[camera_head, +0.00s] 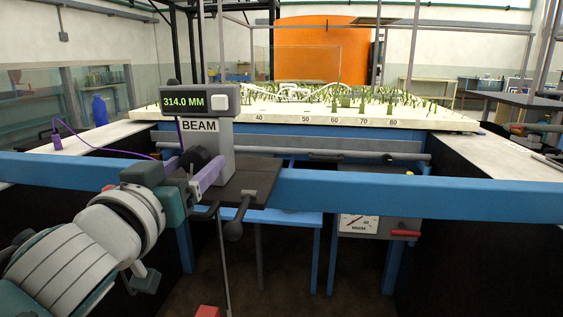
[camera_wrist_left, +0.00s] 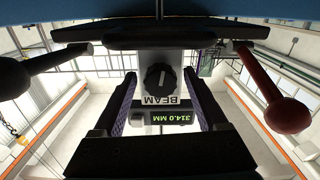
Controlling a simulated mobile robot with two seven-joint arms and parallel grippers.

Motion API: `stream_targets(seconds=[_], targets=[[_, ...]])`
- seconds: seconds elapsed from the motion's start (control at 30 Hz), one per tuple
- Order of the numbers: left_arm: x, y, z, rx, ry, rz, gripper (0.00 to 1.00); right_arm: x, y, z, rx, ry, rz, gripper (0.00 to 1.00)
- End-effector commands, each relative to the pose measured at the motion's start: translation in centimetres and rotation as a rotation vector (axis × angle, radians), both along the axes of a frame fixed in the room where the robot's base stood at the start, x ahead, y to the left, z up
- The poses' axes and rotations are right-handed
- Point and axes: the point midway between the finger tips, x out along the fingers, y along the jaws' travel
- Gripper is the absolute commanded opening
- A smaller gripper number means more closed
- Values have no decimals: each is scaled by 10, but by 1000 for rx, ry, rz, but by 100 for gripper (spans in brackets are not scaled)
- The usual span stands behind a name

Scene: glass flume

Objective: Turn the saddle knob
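The saddle is a grey post marked BEAM (camera_head: 216,140) with a green display reading 314.0 MM, standing on the blue beam (camera_head: 390,195). A round black knob (camera_wrist_left: 158,77) with a pale pointer line is on its face. The knob also shows in the head view (camera_head: 194,158), partly covered by my gripper. My left gripper (camera_head: 204,172) is open in front of the post. In the left wrist view its two purple-padded fingers (camera_wrist_left: 160,98) stand on either side of the knob, with gaps; touch is not visible. My right gripper is out of view.
A dark lever handle (camera_head: 233,229) hangs from the saddle plate (camera_head: 252,180). In the left wrist view a red-knobbed lever (camera_wrist_left: 287,114) and a black one (camera_wrist_left: 14,78) flank the saddle. A gauge box (camera_head: 358,223) with a red handle is below the beam.

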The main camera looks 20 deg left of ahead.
Motion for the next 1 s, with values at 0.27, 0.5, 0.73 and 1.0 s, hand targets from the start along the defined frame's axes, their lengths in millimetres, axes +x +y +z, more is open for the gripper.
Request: stream_targets(seconds=[0.27, 0.5, 0.73, 1.0], targets=[[0, 0, 0, 0, 0, 0, 42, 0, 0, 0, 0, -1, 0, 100], [0, 0, 0, -1, 0, 0, 15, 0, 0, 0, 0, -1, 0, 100], [0, 0, 0, -1, 0, 0, 0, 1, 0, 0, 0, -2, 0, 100], [0, 0, 1, 34, 6, 1, 0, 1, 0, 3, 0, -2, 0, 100]])
